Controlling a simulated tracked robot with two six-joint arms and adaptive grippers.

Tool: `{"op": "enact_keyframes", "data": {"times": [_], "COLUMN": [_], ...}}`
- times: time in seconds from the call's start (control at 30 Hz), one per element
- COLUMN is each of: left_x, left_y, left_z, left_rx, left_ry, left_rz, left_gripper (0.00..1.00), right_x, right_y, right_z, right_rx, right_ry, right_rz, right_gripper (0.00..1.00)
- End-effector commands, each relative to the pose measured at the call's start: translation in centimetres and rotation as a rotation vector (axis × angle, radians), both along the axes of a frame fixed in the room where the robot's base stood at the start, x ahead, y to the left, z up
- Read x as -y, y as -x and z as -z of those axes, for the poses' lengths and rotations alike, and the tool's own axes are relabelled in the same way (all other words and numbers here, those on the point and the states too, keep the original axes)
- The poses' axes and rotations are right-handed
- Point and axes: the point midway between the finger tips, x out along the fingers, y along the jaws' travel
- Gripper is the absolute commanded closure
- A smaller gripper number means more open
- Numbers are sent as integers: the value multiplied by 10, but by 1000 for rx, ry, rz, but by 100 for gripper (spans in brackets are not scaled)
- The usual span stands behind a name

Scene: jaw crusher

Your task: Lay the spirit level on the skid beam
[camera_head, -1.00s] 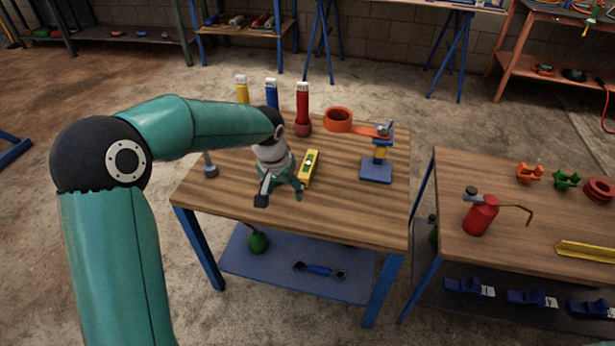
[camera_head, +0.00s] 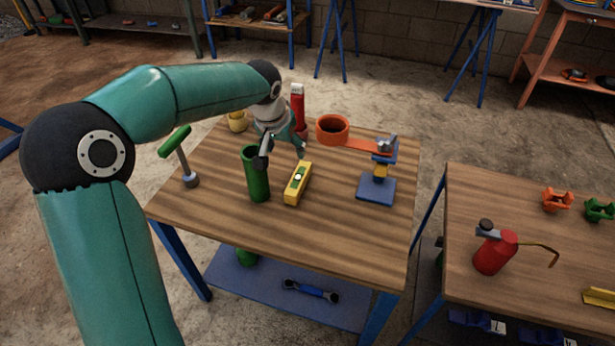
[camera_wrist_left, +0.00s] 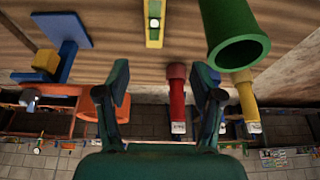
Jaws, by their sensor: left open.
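The spirit level (camera_head: 298,184), a yellow bar with a green vial, lies on the wooden table (camera_head: 310,235). Its end also shows at the top of the left wrist view (camera_wrist_left: 154,22). My left gripper (camera_head: 282,150) is open and empty, above the table just behind and left of the level. Its two spread fingers show in the left wrist view (camera_wrist_left: 162,85), with the level beyond them. A yellow bar (camera_head: 600,297) on the right table is cut by the picture edge; I cannot tell whether it is the skid beam. My right gripper is not in view.
A green tube (camera_head: 256,178) stands close beside the left gripper. A red marker-like tube (camera_head: 298,105), an orange ring (camera_head: 332,128) and a blue stand (camera_head: 377,188) are around it. A red oil can (camera_head: 494,250) stands on the right table. The front table area is clear.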

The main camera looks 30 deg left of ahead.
Motion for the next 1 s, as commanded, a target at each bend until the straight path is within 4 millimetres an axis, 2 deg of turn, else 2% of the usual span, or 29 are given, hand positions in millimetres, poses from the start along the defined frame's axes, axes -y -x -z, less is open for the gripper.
{"op": "enact_keyframes", "data": {"times": [0.43,0.6,0.83,1.0], "left_x": [4,3,4,5], "left_y": [-39,-48,-50,-53], "left_z": [83,100,113,137], "left_rx": [-5,-2,-2,-4], "left_ry": [1,0,1,1], "left_rz": [24,25,25,26], "left_gripper": [33,33,33,33], "right_x": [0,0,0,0], "right_y": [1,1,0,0], "right_z": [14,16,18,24], "right_rx": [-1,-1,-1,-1], "right_ry": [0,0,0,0], "right_rz": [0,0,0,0], "right_gripper": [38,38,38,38]}}
